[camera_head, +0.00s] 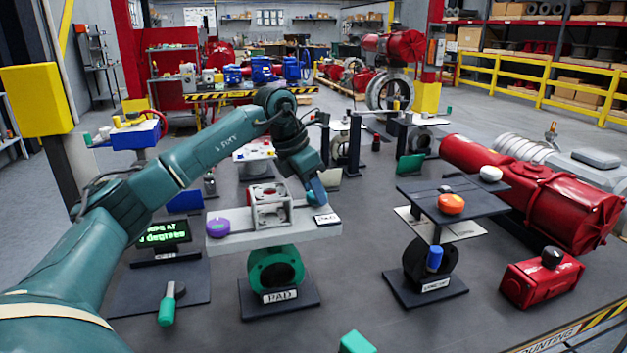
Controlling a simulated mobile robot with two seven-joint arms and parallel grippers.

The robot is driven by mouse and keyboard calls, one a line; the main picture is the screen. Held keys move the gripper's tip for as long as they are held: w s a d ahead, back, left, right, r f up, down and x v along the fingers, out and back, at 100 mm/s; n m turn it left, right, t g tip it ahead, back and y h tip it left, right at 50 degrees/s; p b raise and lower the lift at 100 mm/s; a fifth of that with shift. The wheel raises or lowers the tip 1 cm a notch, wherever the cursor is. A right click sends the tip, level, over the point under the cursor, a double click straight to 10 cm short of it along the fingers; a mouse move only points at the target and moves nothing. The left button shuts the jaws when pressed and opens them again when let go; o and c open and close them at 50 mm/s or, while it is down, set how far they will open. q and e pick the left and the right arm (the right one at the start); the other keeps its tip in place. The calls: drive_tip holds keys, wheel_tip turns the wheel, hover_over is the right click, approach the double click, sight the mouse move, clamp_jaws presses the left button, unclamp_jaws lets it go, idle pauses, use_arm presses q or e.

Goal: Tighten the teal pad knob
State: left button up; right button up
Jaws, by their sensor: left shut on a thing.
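The grey pad plate (270,236) lies across the top of a green flanged valve body (276,268) labelled PAD. My left arm reaches over from the left and my left gripper (317,194) points down at the plate's right end, just behind a small white label (326,219). The gripper is shut on what appears to be the teal pad knob, which is mostly hidden by the fingers. A purple knob (218,227) sits at the plate's left end. An open grey metal bracket (268,206) stands between them. My right gripper is not in view.
A red box (541,279) and a large red cylinder (560,195) lie farther right. A display (163,233) and a green-handled tool (171,304) are left.

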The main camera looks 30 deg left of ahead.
use_arm(q)
drive_tip(key=m+p, duration=0.1)
drive_tip(key=m+h+p, duration=0.1)
drive_tip(key=m, duration=0.1)
drive_tip(key=shift+w+a+r+m+g, duration=0.1)
drive_tip(key=shift+r+m+g, duration=0.1)
drive_tip(key=shift+m+g, duration=0.1)
drive_tip(key=shift+w+f+m+g+h, duration=0.1)
drive_tip(key=shift+m+g+h, duration=0.35)
drive_tip(key=shift+m, duration=1.05)
drive_tip(key=shift+a, duration=0.1)
drive_tip(key=o, duration=1)
drive_tip(key=v, duration=1.3)
drive_tip(key=shift+w+b, duration=0.1)
drive_tip(key=shift+b, duration=0.2)
